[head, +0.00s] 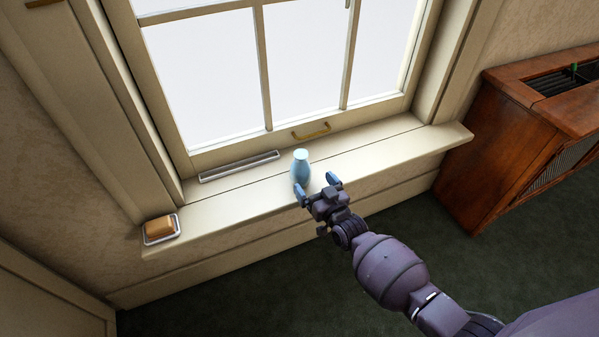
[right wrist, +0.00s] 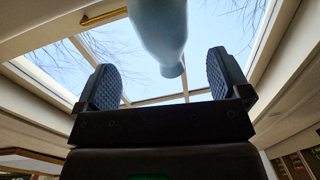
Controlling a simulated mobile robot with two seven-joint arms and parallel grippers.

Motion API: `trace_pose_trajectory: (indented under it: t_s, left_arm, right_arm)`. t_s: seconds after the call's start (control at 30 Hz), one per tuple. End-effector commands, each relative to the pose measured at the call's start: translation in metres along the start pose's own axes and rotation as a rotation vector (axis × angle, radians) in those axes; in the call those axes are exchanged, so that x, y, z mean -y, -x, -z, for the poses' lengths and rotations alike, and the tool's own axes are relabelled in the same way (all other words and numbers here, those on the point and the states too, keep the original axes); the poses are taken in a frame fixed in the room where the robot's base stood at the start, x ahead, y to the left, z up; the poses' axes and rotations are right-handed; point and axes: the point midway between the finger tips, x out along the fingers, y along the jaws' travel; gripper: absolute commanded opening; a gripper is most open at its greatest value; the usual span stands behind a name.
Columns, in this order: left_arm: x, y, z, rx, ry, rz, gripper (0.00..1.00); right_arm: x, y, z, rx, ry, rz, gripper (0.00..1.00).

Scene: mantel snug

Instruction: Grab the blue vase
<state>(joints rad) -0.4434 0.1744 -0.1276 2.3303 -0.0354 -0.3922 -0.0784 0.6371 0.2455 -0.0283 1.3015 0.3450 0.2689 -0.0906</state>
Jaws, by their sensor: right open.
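The light blue vase (head: 300,166) stands upright on the window sill in the head view, near the middle of the sill. In the right wrist view the vase (right wrist: 160,30) shows at the top, beyond and between the fingers. My right gripper (head: 316,184) is open and empty, just in front of the vase at the sill's front edge. Its two blue fingertips are spread apart, and they also show in the right wrist view (right wrist: 163,85). I cannot tell whether either finger touches the vase. My left gripper is not in view.
The window sill (head: 405,148) is clear to the right of the vase. A narrow slotted strip (head: 240,166) lies at the back left. A small dish (head: 148,238) with a tan block (head: 160,227) sits at the left end. A wooden cabinet (head: 475,150) stands at the right.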

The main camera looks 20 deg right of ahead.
Motion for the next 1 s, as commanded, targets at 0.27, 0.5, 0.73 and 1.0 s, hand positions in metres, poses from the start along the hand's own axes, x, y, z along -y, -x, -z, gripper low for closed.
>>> trace_pose_trajectory:
  t_s: [0.27, 0.5, 0.73, 1.0]
  left_arm:
    - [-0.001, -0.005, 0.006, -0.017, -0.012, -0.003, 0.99]
    - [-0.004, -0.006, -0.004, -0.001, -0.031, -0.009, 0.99]
    - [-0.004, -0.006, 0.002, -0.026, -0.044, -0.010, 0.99]
    - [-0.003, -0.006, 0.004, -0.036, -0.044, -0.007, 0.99]
  right_arm:
    - [0.000, -0.019, -0.002, 0.003, 0.000, 0.000, 0.95]
    - [0.003, -0.043, -0.005, 0.006, -0.002, -0.001, 0.95]
    - [0.004, -0.066, -0.003, 0.005, 0.000, 0.000, 0.95]
    - [0.004, -0.070, 0.000, 0.002, 0.000, -0.001, 0.95]
